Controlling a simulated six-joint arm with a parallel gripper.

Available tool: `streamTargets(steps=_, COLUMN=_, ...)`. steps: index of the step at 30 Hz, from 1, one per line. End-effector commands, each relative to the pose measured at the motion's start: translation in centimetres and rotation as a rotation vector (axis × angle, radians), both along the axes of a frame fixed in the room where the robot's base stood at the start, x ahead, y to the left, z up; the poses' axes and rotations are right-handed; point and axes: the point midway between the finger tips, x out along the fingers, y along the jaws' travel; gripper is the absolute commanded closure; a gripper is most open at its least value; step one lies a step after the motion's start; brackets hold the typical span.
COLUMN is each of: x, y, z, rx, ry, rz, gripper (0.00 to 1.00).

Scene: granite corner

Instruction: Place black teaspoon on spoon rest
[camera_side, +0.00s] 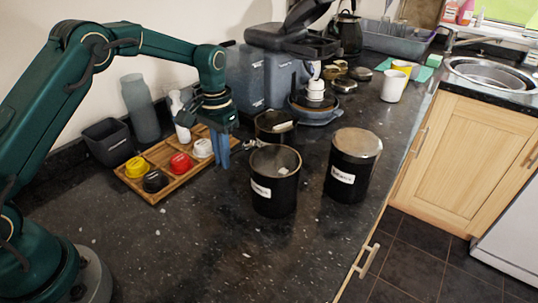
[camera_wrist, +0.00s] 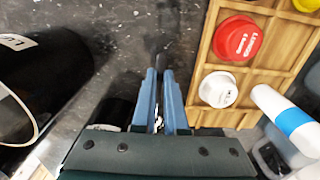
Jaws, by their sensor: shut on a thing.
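My gripper (camera_side: 221,162) points down just right of the wooden tray, with its blue fingers close together. In the wrist view the fingers of my gripper (camera_wrist: 160,73) are nearly parallel with a narrow gap. A thin dark shape, seemingly the black teaspoon (camera_wrist: 162,48), extends beyond the fingertips against the dark worktop; its outline is hard to make out. In the side view I cannot pick out the teaspoon. Small shiny metal pieces (camera_wrist: 158,122) show between the fingers, lower in the wrist view. I cannot identify a spoon rest in either view.
The wooden tray (camera_side: 150,191) holds yellow, black, red and white pods. Black canisters (camera_side: 274,200) (camera_side: 352,170) stand to the right; a lower dark pot (camera_side: 268,124) stands behind them. A grey bin (camera_side: 107,140) is at the left. The speckled worktop (camera_side: 215,245) is clear in front.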

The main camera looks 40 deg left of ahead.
Motion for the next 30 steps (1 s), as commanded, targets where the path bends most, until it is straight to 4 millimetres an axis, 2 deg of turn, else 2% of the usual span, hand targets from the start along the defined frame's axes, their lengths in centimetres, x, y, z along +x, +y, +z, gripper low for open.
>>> streamTargets(steps=4, x=0.0, y=0.0, z=-1.6, rx=0.000, ry=0.001, rz=0.000, gripper=1.00)
streamTargets(steps=16, x=0.0, y=0.0, z=-2.0, rx=0.000, ry=0.000, rz=0.000, gripper=1.00)
streamTargets(steps=17, x=0.0, y=0.0, z=-2.0, rx=0.000, ry=-0.001, rz=0.000, gripper=0.78)
streamTargets(steps=18, x=0.0, y=0.0, z=-2.0, rx=0.000, ry=-0.001, rz=0.000, gripper=0.63)
streamTargets(steps=19, x=0.0, y=0.0, z=-2.0, rx=0.000, ry=-0.001, rz=-0.001, gripper=0.60)
streamTargets(steps=30, x=0.0, y=0.1, z=-1.5, rx=0.000, ry=-0.002, rz=-0.001, gripper=0.60)
